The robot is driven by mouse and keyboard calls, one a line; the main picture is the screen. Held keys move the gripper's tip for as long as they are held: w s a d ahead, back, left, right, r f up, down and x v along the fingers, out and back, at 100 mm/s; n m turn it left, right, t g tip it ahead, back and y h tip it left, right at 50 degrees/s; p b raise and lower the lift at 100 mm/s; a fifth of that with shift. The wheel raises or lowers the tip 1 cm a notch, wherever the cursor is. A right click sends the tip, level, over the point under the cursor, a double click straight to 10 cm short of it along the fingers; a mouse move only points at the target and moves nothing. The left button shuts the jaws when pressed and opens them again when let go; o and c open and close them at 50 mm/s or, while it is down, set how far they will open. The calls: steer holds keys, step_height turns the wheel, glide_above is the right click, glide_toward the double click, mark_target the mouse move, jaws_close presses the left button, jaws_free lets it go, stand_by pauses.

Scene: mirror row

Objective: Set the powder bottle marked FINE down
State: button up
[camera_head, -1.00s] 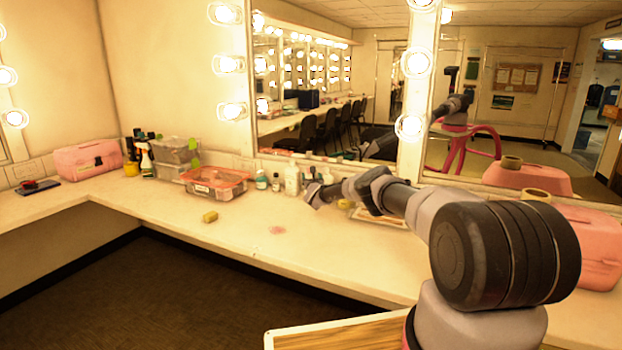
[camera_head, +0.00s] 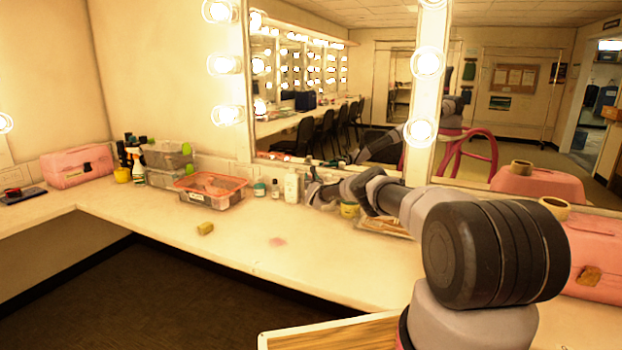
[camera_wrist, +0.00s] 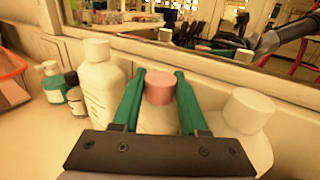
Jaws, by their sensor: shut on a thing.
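My gripper (camera_wrist: 160,77) has green fingers closed on both sides of a pale bottle (camera_wrist: 157,120) with a pink cap in the wrist view. No marking on this bottle can be read, and its base is hidden behind the gripper, so I cannot tell whether it touches the counter (camera_head: 330,245). In the head view my gripper (camera_head: 313,190) is low at the back of the counter, by the mirror. A white bottle (camera_wrist: 98,88) stands to its left and another white-capped bottle (camera_wrist: 245,122) is close on its right.
Small bottles (camera_wrist: 54,83) and an orange-rimmed clear bin (camera_head: 211,191) stand farther left. A yellow sponge (camera_head: 205,229) lies on the front counter, with open room around it. The mirror frame (camera_wrist: 220,63) runs close behind the bottles. A pink case (camera_head: 590,255) is at right.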

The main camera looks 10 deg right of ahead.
jaws_close()
steer(key=o, duration=0.8)
jaws_free()
steer(key=shift+s, duration=0.1)
steer(key=shift+s+f, duration=0.1)
steer(key=shift+s, duration=0.4)
steer(key=s, duration=0.6)
steer(key=s+a, duration=0.1)
steer(key=s, duration=0.2)
steer(key=shift+s, duration=0.3)
